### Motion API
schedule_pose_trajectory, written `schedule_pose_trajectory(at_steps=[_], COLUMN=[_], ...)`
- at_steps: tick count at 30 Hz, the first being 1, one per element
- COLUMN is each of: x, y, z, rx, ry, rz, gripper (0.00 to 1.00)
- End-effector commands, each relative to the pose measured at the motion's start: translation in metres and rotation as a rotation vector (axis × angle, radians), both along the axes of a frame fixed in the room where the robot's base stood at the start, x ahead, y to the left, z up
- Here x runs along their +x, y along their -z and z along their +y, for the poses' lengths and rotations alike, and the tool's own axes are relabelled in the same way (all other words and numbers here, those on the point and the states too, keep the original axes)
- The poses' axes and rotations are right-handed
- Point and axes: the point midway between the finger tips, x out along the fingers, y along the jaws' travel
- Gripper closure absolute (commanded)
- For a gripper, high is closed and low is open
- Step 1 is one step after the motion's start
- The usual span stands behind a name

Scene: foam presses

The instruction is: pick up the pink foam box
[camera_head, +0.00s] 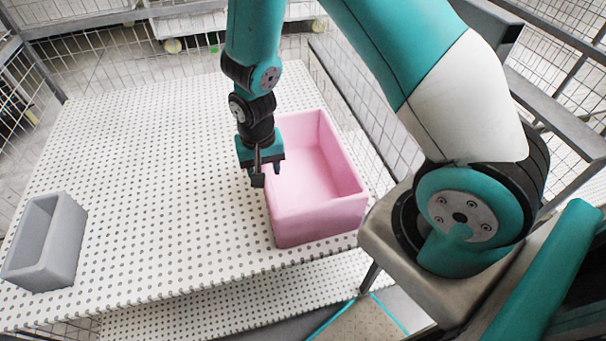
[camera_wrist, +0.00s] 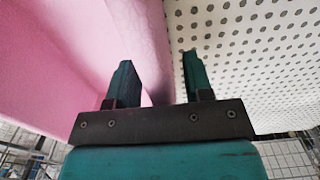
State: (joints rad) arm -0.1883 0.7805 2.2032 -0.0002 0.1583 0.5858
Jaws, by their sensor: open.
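The pink foam box (camera_head: 318,215) is an open-topped box standing upright on the white perforated table (camera_head: 150,150), near its right edge. My gripper (camera_head: 267,180) is at the box's left wall, with its fingers pointing down. In the wrist view, my gripper (camera_wrist: 160,85) is open. One finger is over the pink side and the other is over the perforated table side, with the edge of the pink box's wall (camera_wrist: 150,40) between them. I cannot tell whether either finger touches the wall.
A grey open foam box (camera_head: 62,245) stands at the table's left front corner. A lower perforated shelf (camera_head: 220,310) shows below the front edge. Wire mesh fencing (camera_head: 95,45) stands behind the table. The table's middle is clear.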

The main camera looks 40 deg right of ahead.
Motion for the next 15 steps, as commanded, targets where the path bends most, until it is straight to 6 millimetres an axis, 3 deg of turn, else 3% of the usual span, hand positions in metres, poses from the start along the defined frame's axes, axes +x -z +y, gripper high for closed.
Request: schedule_pose_trajectory(at_steps=[7, 13, 15], x=[0.0001, 0.0, 0.0], y=[0.0026, 0.0024, 0.0023], z=[0.0002, 0.0002, 0.0002], rx=[0.001, 0.0, 0.0], ry=[0.0, 0.0, 0.0], rz=[-0.001, 0.0, 0.0], gripper=[0.53, 0.97, 1.0])
